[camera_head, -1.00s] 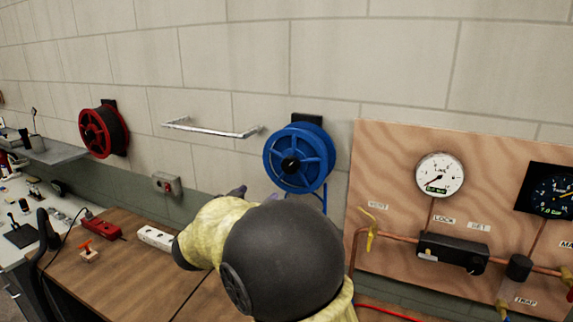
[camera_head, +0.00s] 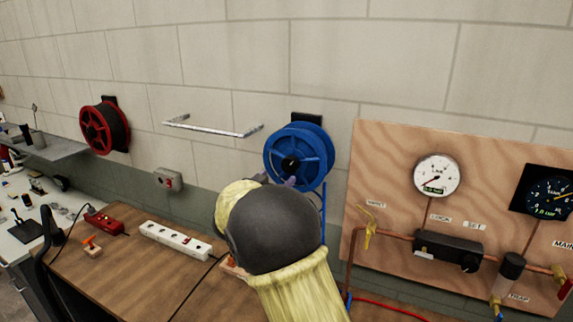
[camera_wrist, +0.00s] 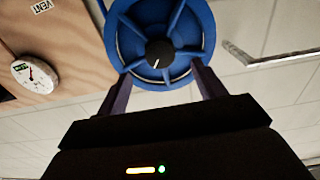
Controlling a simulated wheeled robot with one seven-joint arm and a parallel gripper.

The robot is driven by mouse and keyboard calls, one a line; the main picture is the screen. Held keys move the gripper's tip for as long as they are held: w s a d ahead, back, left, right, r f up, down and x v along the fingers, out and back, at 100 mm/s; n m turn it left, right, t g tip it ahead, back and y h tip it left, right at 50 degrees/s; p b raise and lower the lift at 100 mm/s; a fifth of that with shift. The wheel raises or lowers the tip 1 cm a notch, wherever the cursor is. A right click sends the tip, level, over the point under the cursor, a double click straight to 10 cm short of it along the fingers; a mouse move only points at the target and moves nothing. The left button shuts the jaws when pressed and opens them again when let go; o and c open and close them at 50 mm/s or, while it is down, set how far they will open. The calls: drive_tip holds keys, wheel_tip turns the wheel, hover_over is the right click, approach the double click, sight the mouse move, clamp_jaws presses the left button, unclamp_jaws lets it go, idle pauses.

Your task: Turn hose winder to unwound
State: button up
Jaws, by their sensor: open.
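The blue hose winder (camera_head: 299,157) is a spoked reel on the wall with a black knob at its hub, and blue hose hangs down from it. In the wrist view the winder (camera_wrist: 190,22) fills the top middle, with its black hub knob (camera_wrist: 160,54) ahead of my gripper. My gripper (camera_wrist: 156,78) is open, its two purple fingers apart on either side below the knob, with nothing between them. Whether the fingers touch the winder I cannot tell. In the head view my arm hides most of the gripper; a purple fingertip shows by the hub.
A red reel (camera_head: 104,128) and a metal rail (camera_head: 213,128) are on the wall to the left. A wooden gauge panel (camera_head: 393,151) with copper pipe is close on the right. A power strip (camera_head: 175,239) lies on the wooden bench (camera_head: 140,282).

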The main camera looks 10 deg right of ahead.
sight(288, 168)
drive_tip(key=p+x, duration=0.2)
drive_tip(key=x, duration=0.5)
drive_tip(key=shift+w+d, duration=0.15)
drive_tip(key=shift+w, duration=0.05)
drive_tip(key=c, duration=1)
